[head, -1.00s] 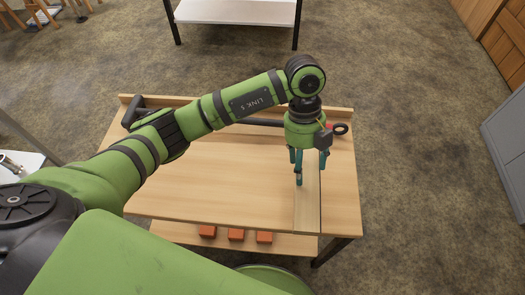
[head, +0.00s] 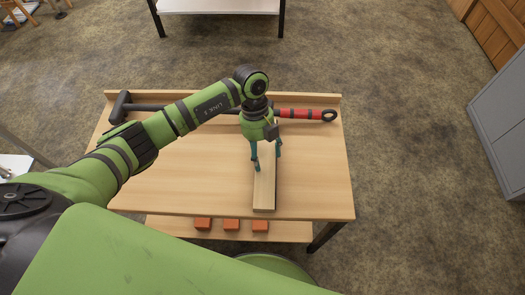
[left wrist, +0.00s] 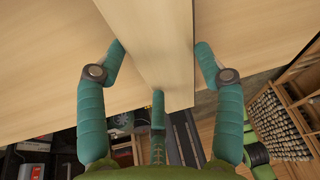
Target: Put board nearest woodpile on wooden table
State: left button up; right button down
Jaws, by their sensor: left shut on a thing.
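The wooden table (head: 180,182) with a light top stands in front of me in the head view. My left gripper (head: 266,158) is above its right half, pointing down. It is shut on a long, narrow, pale board (head: 264,192), with fingers on both sides of it. The board's near end points toward the table's front edge. I cannot tell whether its underside touches the tabletop. In the left wrist view the board (left wrist: 155,35) runs between the teal fingers (left wrist: 159,48). My right gripper is not in view.
A long-handled tool with a red grip (head: 300,114) lies along the table's back edge. Several orange blocks (head: 231,225) sit on the lower shelf at the front. The tabletop right of the board is clear. A grey cabinet (head: 500,110) stands at the right.

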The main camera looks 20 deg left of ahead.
pick_arm(q)
jog(key=shift+f, duration=0.1)
jog(key=o, duration=1.6)
jog(key=shift+o, duration=0.2)
jog(key=v, duration=1.2)
